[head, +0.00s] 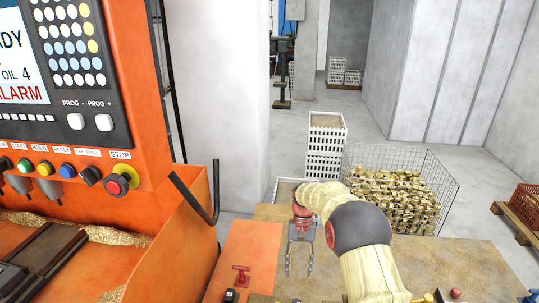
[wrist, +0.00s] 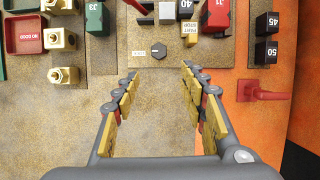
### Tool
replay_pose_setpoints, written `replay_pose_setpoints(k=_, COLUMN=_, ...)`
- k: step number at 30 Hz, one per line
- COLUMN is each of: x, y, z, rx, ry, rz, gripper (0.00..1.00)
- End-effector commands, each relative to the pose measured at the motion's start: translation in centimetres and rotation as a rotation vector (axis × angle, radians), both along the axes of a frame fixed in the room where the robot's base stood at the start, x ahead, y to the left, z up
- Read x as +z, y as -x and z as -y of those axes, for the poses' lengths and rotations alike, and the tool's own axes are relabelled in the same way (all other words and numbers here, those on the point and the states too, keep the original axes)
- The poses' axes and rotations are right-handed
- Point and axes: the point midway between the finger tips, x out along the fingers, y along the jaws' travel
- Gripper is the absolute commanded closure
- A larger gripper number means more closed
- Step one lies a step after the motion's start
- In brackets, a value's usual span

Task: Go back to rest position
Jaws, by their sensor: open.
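My gripper (head: 300,262) hangs in the lower middle of the head view, over the brown bench top (head: 272,213). In the wrist view my gripper (wrist: 158,75) has its two fingers wide apart with nothing between them. Beyond the fingertips a plate with a black knob (wrist: 157,50) lies on the bench. My cream arm with a dark round joint reaches in from the lower right of the head view.
An orange machine (head: 150,215) with a control panel stands at left. A wire basket of brass parts (head: 395,195) and stacked white crates (head: 325,140) stand behind the bench. The wrist view shows brass fittings (wrist: 63,76), a red tray (wrist: 22,34), black blocks (wrist: 266,50) and a red handle (wrist: 262,92).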

Motion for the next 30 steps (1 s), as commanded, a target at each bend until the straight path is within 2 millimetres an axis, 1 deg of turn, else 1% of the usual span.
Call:
replay_pose_setpoints(k=2, x=-1.4, y=0.8, z=0.2, rx=0.017, ry=0.000, rz=0.000, gripper=0.58)
replay_pose_setpoints(k=4, x=-2.6, y=2.1, z=0.4, rx=0.033, ry=0.000, rz=-0.011, gripper=0.58)
replay_pose_setpoints(k=5, x=-2.8, y=2.7, z=0.5, rx=0.039, ry=0.000, rz=-0.012, gripper=0.58)
replay_pose_setpoints(k=8, x=-1.9, y=4.5, z=0.9, rx=0.062, ry=0.000, rz=0.009, gripper=0.58)
replay_pose_setpoints(k=11, x=-0.3, y=6.3, z=1.3, rx=0.079, ry=0.001, rz=0.040, gripper=0.58)
replay_pose_setpoints(k=21, x=6.1, y=12.4, z=2.6, rx=0.126, ry=0.007, rz=0.181, gripper=0.58)
replay_pose_setpoints(k=30, x=10.6, y=18.3, z=3.6, rx=0.151, ry=0.017, rz=0.314, gripper=0.58)
